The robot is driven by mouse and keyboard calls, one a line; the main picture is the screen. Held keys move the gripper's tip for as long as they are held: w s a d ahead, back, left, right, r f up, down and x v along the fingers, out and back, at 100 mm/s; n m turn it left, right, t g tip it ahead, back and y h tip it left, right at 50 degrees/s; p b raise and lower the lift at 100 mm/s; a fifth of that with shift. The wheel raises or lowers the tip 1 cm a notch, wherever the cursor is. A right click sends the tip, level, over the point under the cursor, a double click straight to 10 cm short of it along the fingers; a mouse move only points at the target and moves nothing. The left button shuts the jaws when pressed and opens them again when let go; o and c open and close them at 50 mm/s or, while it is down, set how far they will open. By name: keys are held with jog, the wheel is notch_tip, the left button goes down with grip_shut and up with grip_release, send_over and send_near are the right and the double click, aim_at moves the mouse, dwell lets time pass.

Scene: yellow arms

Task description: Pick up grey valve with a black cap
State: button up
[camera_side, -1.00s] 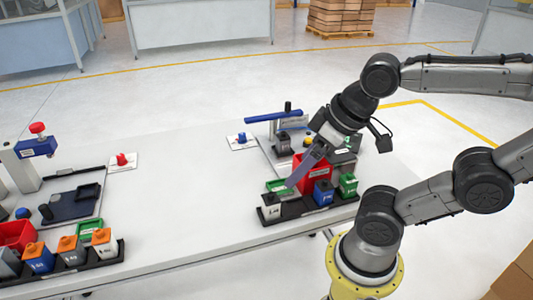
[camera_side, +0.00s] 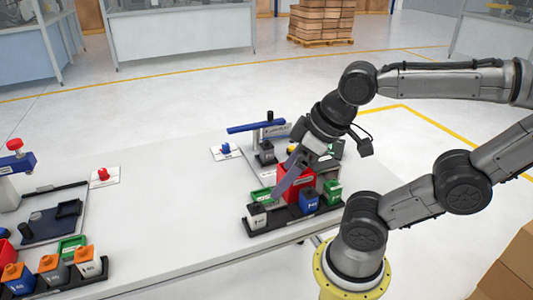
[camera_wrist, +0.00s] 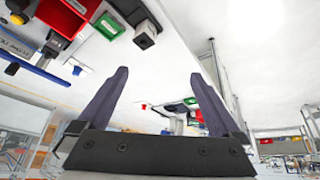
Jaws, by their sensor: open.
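A light grey valve with a black cap (camera_side: 257,217) stands upright at the left end of a black rack (camera_side: 283,226) in the side view. It also shows in the wrist view (camera_wrist: 145,35), above and between my fingers.
A red bin (camera_side: 297,183) and a green tray (camera_side: 262,196) are close behind. The table's middle is clear.

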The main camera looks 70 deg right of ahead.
jog(key=w+d+r+n, duration=0.2)
jog(key=w+r+n, duration=0.45)
jog(key=n, duration=0.55)
jog(key=n+g, duration=0.5)
jog(key=g, duration=0.1)
send_over(267, 141)
notch_tip(267, 141, down, 8)
notch_tip(267, 141, down, 14)
jog(key=shift+a+r, duration=0.1)
jog(key=shift+a, duration=0.05)
jog(key=shift+c, duration=0.3)
